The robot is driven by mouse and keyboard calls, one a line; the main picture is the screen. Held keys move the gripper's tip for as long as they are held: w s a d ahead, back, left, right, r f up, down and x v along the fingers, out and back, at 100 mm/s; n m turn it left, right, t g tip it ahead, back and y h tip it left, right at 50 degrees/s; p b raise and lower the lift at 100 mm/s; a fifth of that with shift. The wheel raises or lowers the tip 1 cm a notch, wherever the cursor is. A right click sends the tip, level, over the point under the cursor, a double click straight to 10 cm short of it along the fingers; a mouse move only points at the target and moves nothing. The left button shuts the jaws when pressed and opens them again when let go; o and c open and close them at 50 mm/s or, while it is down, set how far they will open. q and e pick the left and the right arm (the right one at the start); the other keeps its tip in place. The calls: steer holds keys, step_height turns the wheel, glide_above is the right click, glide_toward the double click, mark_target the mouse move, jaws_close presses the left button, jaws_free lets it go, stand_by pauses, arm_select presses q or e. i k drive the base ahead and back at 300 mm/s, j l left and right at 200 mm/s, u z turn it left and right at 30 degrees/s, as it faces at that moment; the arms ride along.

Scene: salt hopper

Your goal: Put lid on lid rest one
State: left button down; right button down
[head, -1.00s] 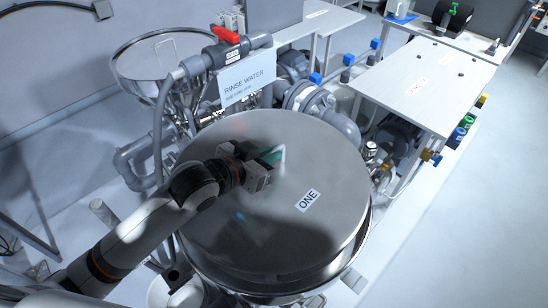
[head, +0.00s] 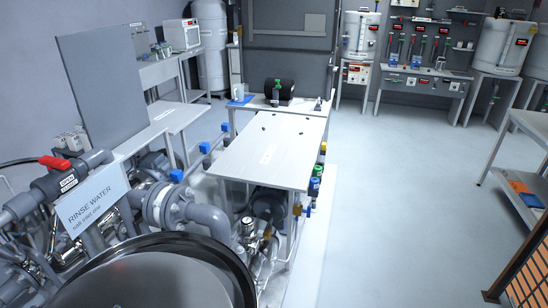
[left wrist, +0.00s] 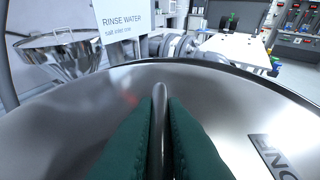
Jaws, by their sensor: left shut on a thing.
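The round steel lid (head: 140,288) shows at the bottom left of the head view, cut off by the frame edge. It also fills the lower left wrist view (left wrist: 250,110), with a label reading ONE at its right. A dark curved rim lies around its far side; I cannot tell whether the lid touches it. My left gripper (left wrist: 160,110) is shut on the lid's upright handle (left wrist: 159,125), its green fingers on both sides. It is outside the head view. A pale table (head: 270,150) has small dark studs and an unreadable label; I cannot confirm it is lid rest one. My right gripper is not in view.
Grey pipes with a red-handled valve (head: 55,162) and a RINSE WATER sign (head: 92,195) stand close left of the lid. A steel funnel (left wrist: 62,55) is at the left. Blue and green fittings edge the pale table. Open floor (head: 400,190) lies to the right.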

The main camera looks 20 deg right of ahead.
mark_target(269, 154)
steer(key=l, duration=0.6)
steer(key=i+l+z, duration=0.1)
steer(key=l, duration=1.1)
steer(key=i+l+z, duration=0.1)
steer(key=i+l, duration=0.25)
steer(key=i+l+z, duration=0.1)
steer(key=i+l, duration=0.2)
steer(key=i, duration=0.2)
steer(key=i+l, duration=0.25)
steer(key=i, duration=0.25)
steer(key=i+j+z, duration=0.15)
steer(key=i+j, duration=0.6)
